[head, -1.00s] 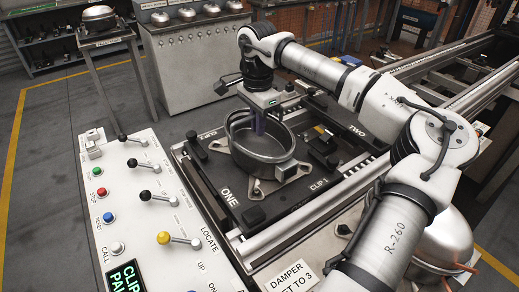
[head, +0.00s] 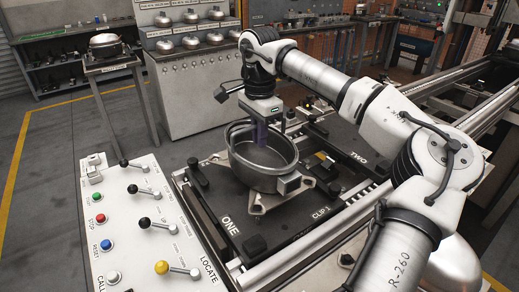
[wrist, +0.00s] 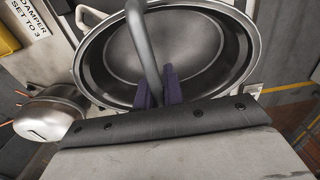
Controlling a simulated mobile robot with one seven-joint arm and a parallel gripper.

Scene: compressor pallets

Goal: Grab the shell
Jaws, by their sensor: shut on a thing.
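The shell (head: 250,172) is a round, open grey metal pot with feet and a small box on its side. It is upright, a little above the black pallet plate marked ONE and CLIP 1 (head: 285,232). My gripper (head: 262,138) points down and is shut on the shell's rim. In the wrist view, the purple fingers of my gripper (wrist: 158,90) are at the near rim of the shell (wrist: 250,45). A grey curved bar runs down to the fingers there. The exact contact is partly hidden.
A control panel (head: 150,235) with levers and buttons stands at the left. Rails (head: 320,240) run beside the pallet. A domed metal part (wrist: 48,115) lies near the damper sign (wrist: 28,25). A cabinet (head: 195,95) and a stand with another pot (head: 105,45) are behind.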

